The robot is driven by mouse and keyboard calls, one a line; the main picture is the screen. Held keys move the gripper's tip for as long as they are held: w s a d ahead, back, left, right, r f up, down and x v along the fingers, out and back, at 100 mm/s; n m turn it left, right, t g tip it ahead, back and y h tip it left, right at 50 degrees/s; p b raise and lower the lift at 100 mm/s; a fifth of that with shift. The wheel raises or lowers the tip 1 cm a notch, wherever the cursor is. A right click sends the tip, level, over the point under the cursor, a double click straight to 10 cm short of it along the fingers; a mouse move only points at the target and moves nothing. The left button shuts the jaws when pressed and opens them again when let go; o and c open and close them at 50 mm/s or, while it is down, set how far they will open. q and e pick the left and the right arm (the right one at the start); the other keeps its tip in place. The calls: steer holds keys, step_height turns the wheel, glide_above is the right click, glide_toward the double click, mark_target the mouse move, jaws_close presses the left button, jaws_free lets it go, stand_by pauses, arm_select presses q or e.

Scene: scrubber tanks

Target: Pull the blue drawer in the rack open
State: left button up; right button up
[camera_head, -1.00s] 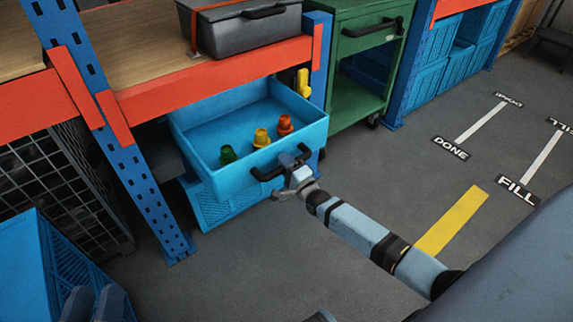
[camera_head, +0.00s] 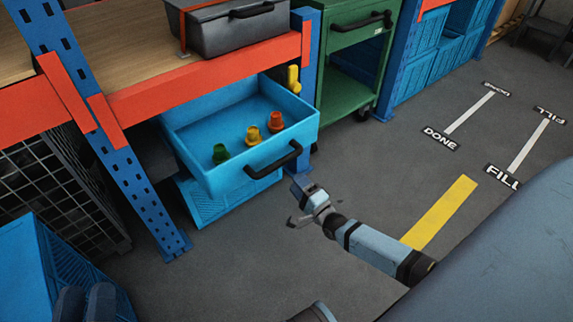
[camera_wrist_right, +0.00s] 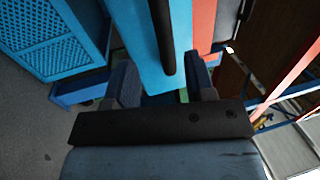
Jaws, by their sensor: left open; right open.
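The blue drawer (camera_head: 225,180) stands pulled out from the rack, its inside showing. Its dark handle (camera_head: 273,160) is on the front face. My left gripper (camera_head: 85,303) is partly in view at the bottom left, open, away from the drawer.
A grey case (camera_head: 228,27) sits on the shelf above the drawer. A blue rack post (camera_head: 306,60) and a green cart (camera_head: 345,65) stand to the right. A blue crate (camera_head: 35,270) is at the lower left. The floor before the drawer is clear.

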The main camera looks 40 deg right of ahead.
arm_select(q)
steer(key=shift+w+a+f+y, duration=0.1)
steer(key=shift+a+f+y, duration=0.15)
steer(key=shift+f, duration=0.2)
arm_select(e)
steer(key=shift+v, duration=1.7)
arm_select(q)
steer(key=shift+d, duration=0.1)
